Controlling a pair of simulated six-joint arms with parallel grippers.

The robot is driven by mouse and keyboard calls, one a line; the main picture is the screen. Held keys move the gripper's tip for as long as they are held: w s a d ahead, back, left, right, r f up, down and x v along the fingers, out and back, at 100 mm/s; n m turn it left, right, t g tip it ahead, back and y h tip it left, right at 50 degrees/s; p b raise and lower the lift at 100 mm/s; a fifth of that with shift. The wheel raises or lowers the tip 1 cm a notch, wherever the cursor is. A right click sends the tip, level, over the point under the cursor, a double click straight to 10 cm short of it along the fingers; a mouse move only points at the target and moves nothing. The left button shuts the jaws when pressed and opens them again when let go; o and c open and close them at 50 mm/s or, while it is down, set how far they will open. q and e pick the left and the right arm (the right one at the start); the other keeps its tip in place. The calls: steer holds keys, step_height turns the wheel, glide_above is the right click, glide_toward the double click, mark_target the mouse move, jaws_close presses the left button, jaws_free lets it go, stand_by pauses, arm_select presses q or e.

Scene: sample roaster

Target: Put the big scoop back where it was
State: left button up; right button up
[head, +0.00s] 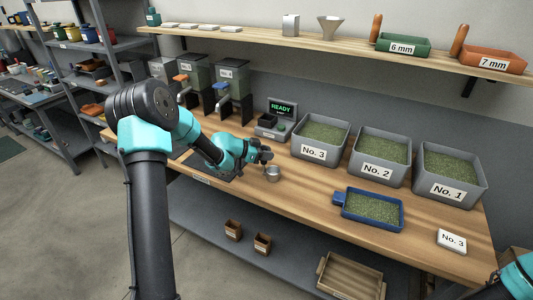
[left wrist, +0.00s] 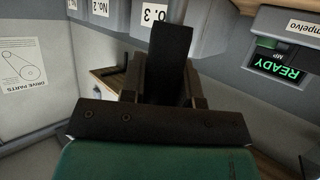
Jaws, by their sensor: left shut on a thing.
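The big scoop (head: 273,174) shows as a small round metal cup at the front of the wooden bench, just below and right of my left gripper (head: 264,156). My left gripper is shut on it; the handle is mostly hidden by the fingers. I cannot tell whether the cup touches the bench top. In the left wrist view the dark fingers of my left gripper (left wrist: 170,60) fill the middle, and the cup cannot be made out. Part of my right arm shows at the lower right corner of the head view, but its gripper is out of view.
Grey bins No. 3 (head: 318,158), No. 2 (head: 376,172) and No. 1 (head: 448,190) stand along the back. A READY display unit (head: 280,108) is behind my gripper. A blue tray (head: 367,222) and a No. 3 card (head: 452,241) lie to the right. Bench between is clear.

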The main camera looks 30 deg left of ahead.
arm_select(q)
steer(key=o, duration=1)
steer(key=shift+r, duration=0.1)
steer(key=shift+s+a+r, duration=0.1)
steer(key=v, duration=1.1)
steer(key=shift+s+a+r, duration=0.15)
steer(key=shift+s+a, duration=0.1)
